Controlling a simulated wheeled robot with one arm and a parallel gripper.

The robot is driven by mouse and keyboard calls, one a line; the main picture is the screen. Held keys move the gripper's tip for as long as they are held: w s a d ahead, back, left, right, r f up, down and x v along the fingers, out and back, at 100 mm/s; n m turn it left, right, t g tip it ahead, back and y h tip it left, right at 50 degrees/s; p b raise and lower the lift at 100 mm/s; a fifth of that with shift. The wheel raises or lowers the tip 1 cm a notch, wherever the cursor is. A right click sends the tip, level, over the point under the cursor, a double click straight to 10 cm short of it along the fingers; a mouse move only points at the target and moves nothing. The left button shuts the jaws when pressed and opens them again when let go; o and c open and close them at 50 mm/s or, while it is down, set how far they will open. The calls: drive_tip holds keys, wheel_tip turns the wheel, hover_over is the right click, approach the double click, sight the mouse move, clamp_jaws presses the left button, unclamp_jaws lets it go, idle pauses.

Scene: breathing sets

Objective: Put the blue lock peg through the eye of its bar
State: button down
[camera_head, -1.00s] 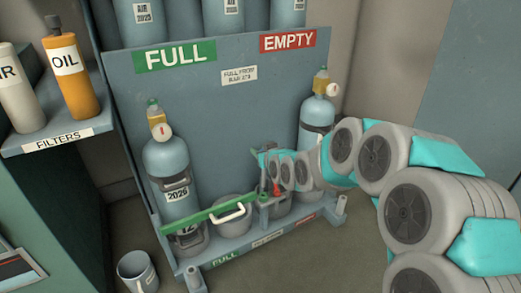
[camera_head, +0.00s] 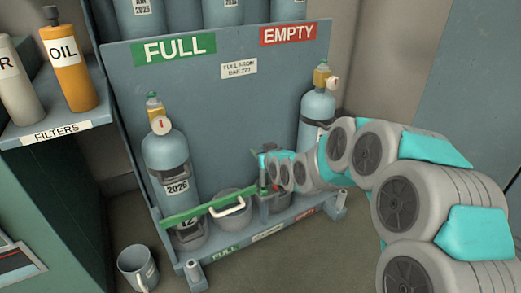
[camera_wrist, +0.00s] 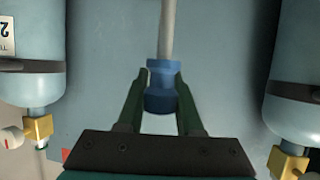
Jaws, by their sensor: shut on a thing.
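The blue lock peg (camera_wrist: 161,78) is in my gripper (camera_wrist: 161,90) in the wrist view. Its blue head lies between the two dark green fingers, and its pale grey shaft runs away from them to the top of the picture. My gripper is shut on the head. In the head view, my gripper (camera_head: 264,165) is small, above the right end of the green bar (camera_head: 195,207). The bar crosses in front of the left cylinder (camera_head: 165,155). The eye and the shaft's tip cannot be made out, so I cannot tell how they line up.
A right cylinder (camera_head: 316,110) stands under the EMPTY sign (camera_head: 287,34), close to my arm. A grey pot (camera_head: 232,200) with a pale handle sits behind the bar. A mug (camera_head: 137,268) stands on the floor at left. A shelf (camera_head: 50,132) carries bottles.

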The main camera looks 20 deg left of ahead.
drive_tip(key=shift+f, duration=1.2)
drive_tip(key=shift+c, duration=2.4)
unclamp_jaws()
drive_tip(key=shift+s+d, duration=0.1)
